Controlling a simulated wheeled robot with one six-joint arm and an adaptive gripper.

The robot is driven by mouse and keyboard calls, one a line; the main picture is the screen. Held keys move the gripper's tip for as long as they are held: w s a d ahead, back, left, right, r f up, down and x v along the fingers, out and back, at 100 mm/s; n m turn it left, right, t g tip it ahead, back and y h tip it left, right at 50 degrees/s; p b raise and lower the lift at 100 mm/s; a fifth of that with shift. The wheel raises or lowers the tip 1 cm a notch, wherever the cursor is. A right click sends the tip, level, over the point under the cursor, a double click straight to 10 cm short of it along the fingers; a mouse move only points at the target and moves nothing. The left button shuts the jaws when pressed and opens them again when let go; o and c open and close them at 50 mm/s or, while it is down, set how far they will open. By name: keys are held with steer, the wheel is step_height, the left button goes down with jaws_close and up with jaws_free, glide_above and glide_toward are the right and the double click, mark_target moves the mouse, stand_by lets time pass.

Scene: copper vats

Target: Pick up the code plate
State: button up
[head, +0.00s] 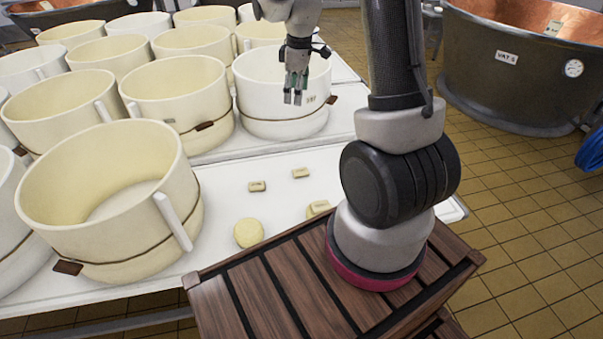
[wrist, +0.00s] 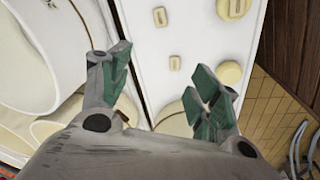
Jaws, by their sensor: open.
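Two small tan plates lie flat on the white table: one on the left (head: 257,186) and one on the right (head: 300,172). In the wrist view they show as an upper plate (wrist: 160,17) and a lower plate (wrist: 175,62). A third tan plate (head: 318,206) lies on a pale cheese round, partly hidden behind my arm. I cannot tell which is the code plate. My gripper (head: 294,97) is open and empty, pointing down, in front of a white tub (head: 262,112) in the head view. Its fingers (wrist: 161,65) are apart in the wrist view, with nothing between them.
Several cream tubs (head: 100,190) crowd the table's left and back. A copper vat (head: 520,70) stands at right on the tiled floor.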

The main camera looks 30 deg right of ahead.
mark_target(301, 171)
steer(key=w+d+f+n, duration=0.1)
steer(key=f+n, duration=0.1)
steer(key=f, duration=1)
steer(key=w+d+f+n+g, duration=0.1)
steer(key=f+n, duration=0.1)
steer(key=f, duration=1)
steer(key=w+d+f+n, duration=0.1)
steer(key=w+f+n, duration=0.1)
steer(key=f, duration=1)
steer(key=shift+w+d+f+g, duration=0.1)
steer(key=shift+d+f+g, duration=0.05)
steer(key=shift+d+g, duration=0.25)
steer(key=c, duration=1.1)
